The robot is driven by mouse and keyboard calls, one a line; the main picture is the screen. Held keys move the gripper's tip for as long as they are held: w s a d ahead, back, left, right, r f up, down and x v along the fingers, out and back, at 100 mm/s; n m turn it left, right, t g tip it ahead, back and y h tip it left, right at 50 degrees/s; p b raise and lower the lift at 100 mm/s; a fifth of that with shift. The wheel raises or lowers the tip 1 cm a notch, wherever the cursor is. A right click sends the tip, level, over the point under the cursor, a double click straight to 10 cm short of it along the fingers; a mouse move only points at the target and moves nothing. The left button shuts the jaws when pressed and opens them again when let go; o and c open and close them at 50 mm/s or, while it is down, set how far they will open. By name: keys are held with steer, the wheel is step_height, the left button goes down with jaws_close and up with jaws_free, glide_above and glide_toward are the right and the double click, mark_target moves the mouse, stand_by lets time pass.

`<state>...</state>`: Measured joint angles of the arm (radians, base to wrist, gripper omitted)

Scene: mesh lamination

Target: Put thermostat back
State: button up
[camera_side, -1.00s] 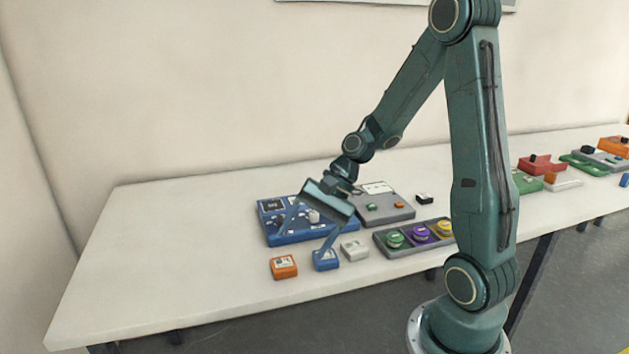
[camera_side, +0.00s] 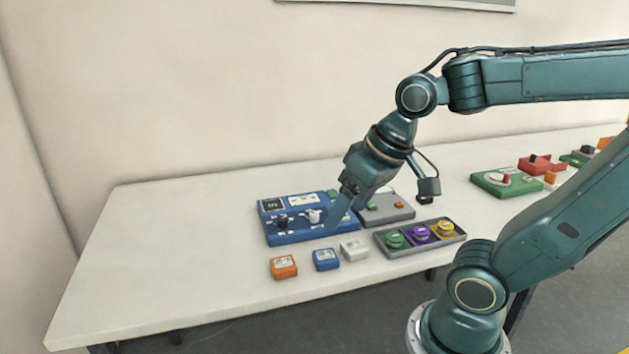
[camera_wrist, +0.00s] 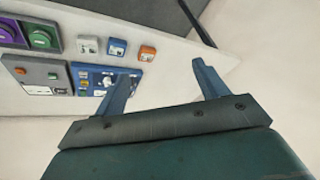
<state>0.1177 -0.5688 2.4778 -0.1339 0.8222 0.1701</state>
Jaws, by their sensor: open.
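No label readable in these frames says which thing is the thermostat. A blue panel (camera_side: 300,237) with a dark display, a black knob (camera_side: 283,222) and a white knob (camera_side: 315,216) lies on the table; it also shows in the wrist view (camera_wrist: 134,75). My gripper (camera_side: 338,215) is over the panel's right end, tilted. Its fingers are wide apart with nothing between them in the wrist view (camera_wrist: 163,66). One finger covers part of the panel there. A small orange box (camera_side: 284,267), a blue box (camera_side: 326,260) and a white box (camera_side: 354,249) stand in a row in front of the panel.
A grey panel (camera_side: 397,214) lies right of the blue one, partly hidden behind my gripper. A grey tray (camera_side: 391,255) holds green, purple and yellow round pieces. A green panel (camera_side: 506,190) and a red one lie farther right. The table's left part (camera_side: 150,250) is clear.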

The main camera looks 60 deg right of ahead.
steer(key=shift+s+d+r+n+t+h, duration=0.15)
steer(key=shift+s+r+n, duration=0.2)
steer(key=shift+s, duration=0.2)
steer(key=shift+s+a+r+n+t+h, duration=0.1)
steer(key=shift+s+r+n, duration=0.2)
steer(key=shift+s, duration=0.3)
steer(key=shift+s+d+r+n+t+h, duration=0.15)
steer(key=shift+s+r+n, duration=0.2)
steer(key=shift+s, duration=0.2)
steer(key=shift+a, duration=0.1)
